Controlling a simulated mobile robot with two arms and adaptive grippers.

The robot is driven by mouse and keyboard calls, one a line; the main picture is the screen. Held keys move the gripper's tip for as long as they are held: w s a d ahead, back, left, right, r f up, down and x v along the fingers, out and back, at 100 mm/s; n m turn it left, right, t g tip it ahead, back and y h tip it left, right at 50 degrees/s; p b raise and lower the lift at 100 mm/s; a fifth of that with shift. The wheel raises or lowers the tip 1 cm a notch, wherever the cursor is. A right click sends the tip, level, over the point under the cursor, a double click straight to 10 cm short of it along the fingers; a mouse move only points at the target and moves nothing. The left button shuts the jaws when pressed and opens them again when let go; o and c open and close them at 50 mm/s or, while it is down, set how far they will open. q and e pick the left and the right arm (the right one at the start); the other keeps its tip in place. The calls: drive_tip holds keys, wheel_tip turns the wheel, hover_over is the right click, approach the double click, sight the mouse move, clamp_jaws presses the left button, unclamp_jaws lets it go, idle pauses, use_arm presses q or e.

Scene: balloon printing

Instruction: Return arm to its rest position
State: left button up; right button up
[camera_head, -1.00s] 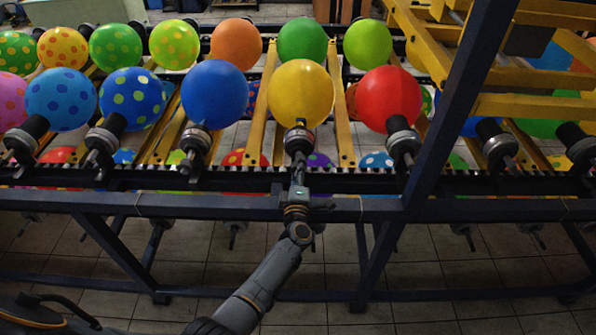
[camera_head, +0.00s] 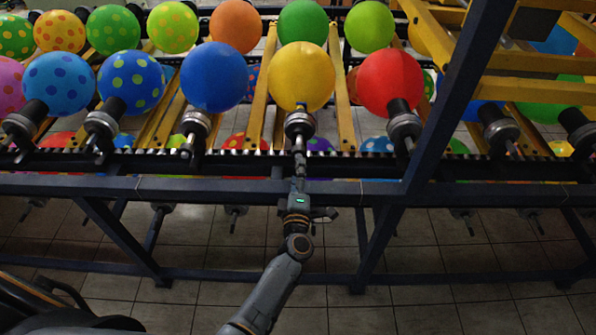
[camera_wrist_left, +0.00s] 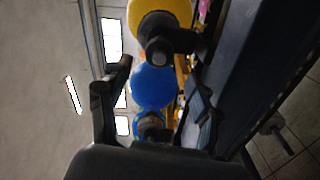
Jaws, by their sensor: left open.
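My left arm comes up from the bottom of the head view, and my left gripper (camera_head: 299,166) is just below the dark holder (camera_head: 299,126) under the yellow balloon (camera_head: 302,76). The yellow balloon is round and sits on that holder. In the left wrist view my left gripper (camera_wrist_left: 160,78) has its two fingers spread with nothing held between them. A blue balloon (camera_wrist_left: 154,86) shows beyond the gap, and the yellow balloon (camera_wrist_left: 160,18) is at the top. My right gripper is not in view.
A dark blue frame rail (camera_head: 180,188) runs across under the balloon row, with a slanted post (camera_head: 455,110) at the right. A blue balloon (camera_head: 214,77) and a red balloon (camera_head: 390,82) flank the yellow one. The tiled floor (camera_head: 440,275) in front is clear.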

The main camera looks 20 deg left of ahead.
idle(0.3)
use_arm(q)
drive_tip(key=s+d+m+g+h, duration=0.5)
drive_tip(key=s+d+m+h, duration=0.3)
drive_tip(key=s+m+h, duration=0.5)
drive_tip(key=s+a+f+m+g+y, duration=0.1)
drive_tip(key=s+a+m+g+y, duration=0.4)
drive_tip(key=s, duration=0.5)
drive_tip(key=s+a+f+m+g+y, duration=0.1)
drive_tip(key=s+a+m+g+y, duration=0.4)
drive_tip(key=s, duration=0.6)
wheel_tip(320, 180, down, 29)
drive_tip(key=s+a+n+h+b, duration=0.1)
drive_tip(key=s+n+h, duration=0.1)
drive_tip(key=s+a+f+g, duration=0.1)
drive_tip(key=s+a+f, duration=0.2)
drive_tip(key=s+f, duration=1.1)
drive_tip(key=shift+s+f+b, duration=0.35)
drive_tip(key=shift+s, duration=0.5)
